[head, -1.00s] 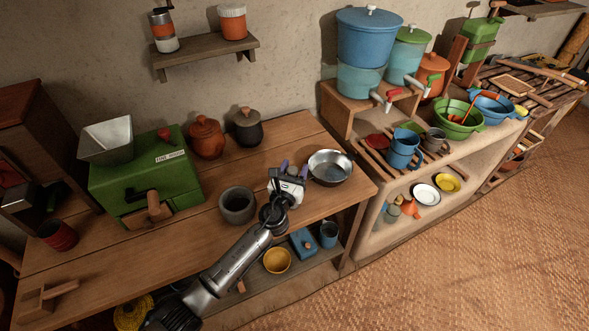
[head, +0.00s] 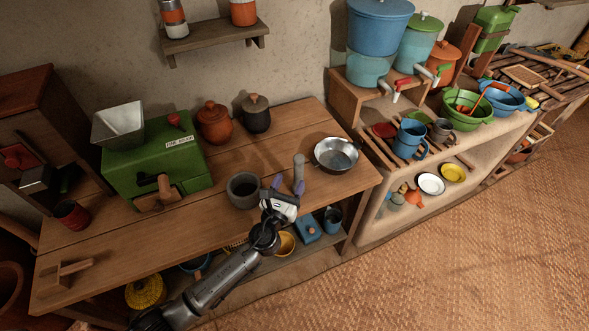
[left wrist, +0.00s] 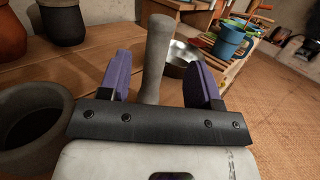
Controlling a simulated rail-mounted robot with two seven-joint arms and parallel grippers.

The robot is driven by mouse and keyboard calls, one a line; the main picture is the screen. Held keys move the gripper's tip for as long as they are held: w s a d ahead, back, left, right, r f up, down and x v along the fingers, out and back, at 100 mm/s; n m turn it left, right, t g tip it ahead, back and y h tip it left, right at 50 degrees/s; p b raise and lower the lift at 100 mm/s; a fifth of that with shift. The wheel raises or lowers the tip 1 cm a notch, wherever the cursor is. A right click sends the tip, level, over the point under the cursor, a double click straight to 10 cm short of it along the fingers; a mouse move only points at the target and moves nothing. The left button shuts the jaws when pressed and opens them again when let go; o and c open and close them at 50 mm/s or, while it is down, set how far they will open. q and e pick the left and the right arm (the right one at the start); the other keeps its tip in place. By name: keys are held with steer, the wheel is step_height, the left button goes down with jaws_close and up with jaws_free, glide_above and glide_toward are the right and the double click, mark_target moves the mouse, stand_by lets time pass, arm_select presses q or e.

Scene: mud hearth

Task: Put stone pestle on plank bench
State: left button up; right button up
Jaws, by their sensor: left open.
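The grey stone pestle (head: 298,170) stands upright on the plank bench (head: 120,243), between the stone mortar and the metal pan. My left gripper (head: 288,185) is open, low over the bench on the near side of the pestle. In the left wrist view the pestle (left wrist: 157,55) shows between the two spread purple fingers, with no visible contact; whether it is within their reach or just beyond is hard to tell. Its foot is partly hidden by the gripper. My right gripper is not in view.
The stone mortar (head: 243,190) is close left of my left gripper. The metal pan (head: 336,155) lies just right of the pestle. A green mill (head: 155,165) and two lidded pots (head: 214,123) stand farther left and back. The front left of the bench is mostly clear.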

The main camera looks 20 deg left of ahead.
arm_select(q)
steer(key=shift+s+f, duration=0.15)
steer(key=shift+s, duration=0.85)
steer(key=shift+s, duration=0.1)
steer(key=s+a+f+n+g+y, duration=0.2)
steer(key=s+f+n+g, duration=0.2)
steer(key=s+n, duration=0.5)
steer(key=s+a+f+n+g+y, duration=0.2)
steer(key=s+f+n+g, duration=0.3)
steer(key=n, duration=0.6)
steer(key=s+d+n+g+h, duration=0.2)
steer(key=s+n, duration=0.4)
steer(key=s, duration=0.5)
steer(key=s+d+f+n+g+h, duration=0.1)
steer(key=s+n+g, duration=0.4)
steer(key=s, duration=0.5)
steer(key=d+n+h, duration=0.1)
steer(key=n+h, duration=0.1)
steer(key=shift+s+f+h, duration=0.2)
steer(key=shift+s+h, duration=0.1)
steer(key=shift+s, duration=0.1)
